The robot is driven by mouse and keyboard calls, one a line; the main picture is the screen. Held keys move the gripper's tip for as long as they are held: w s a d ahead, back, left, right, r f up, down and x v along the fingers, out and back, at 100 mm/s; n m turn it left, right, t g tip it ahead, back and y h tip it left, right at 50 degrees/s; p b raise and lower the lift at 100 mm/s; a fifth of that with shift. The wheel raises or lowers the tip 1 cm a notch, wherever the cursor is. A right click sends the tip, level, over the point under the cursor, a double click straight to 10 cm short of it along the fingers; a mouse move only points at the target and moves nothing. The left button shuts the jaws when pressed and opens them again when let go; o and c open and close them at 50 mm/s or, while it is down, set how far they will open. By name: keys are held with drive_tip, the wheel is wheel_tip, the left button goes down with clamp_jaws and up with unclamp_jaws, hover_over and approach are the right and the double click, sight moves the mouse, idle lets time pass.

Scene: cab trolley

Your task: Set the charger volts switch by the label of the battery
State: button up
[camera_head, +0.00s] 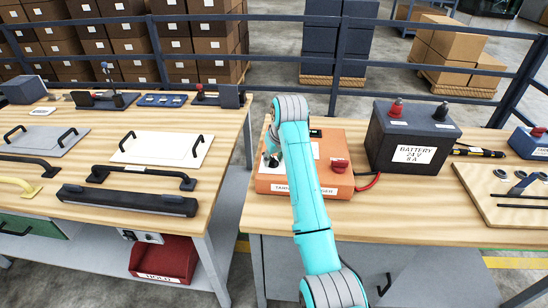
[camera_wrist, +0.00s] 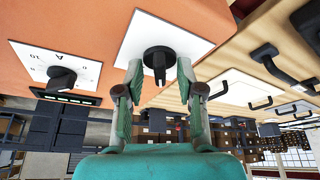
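A second black knob (camera_wrist: 64,78) sits on a plate with a scale marked A and 10. My gripper (camera_wrist: 158,72) is open, with one finger on each side of the first knob. Gaps show between the fingers and the knob; contact is unclear.
A red button (camera_head: 339,164) is on the charger's right side, and a red cable (camera_head: 370,181) runs toward the battery. A board with tools (camera_head: 510,205) lies at the right. The left table (camera_head: 60,210) carries handles and panels. A dark railing (camera_head: 270,56) runs behind.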

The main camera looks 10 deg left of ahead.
clamp_jaws()
drive_tip(key=m+h, duration=0.1)
drive_tip(key=m, duration=0.2)
drive_tip(key=m+h, duration=0.1)
drive_tip(key=m, duration=0.1)
drive_tip(key=shift+s+a+m+t, duration=0.1)
drive_tip(key=shift+a+m+t, duration=0.1)
drive_tip(key=shift+m+t, duration=0.2)
drive_tip(key=m+h, duration=0.1)
drive_tip(key=m, duration=0.2)
drive_tip(key=m+h, duration=0.1)
drive_tip(key=m, duration=0.2)
drive_tip(key=shift+a+g, duration=0.1)
drive_tip(key=shift+g, duration=0.2)
drive_tip(key=shift+h, duration=0.3)
unclamp_jaws()
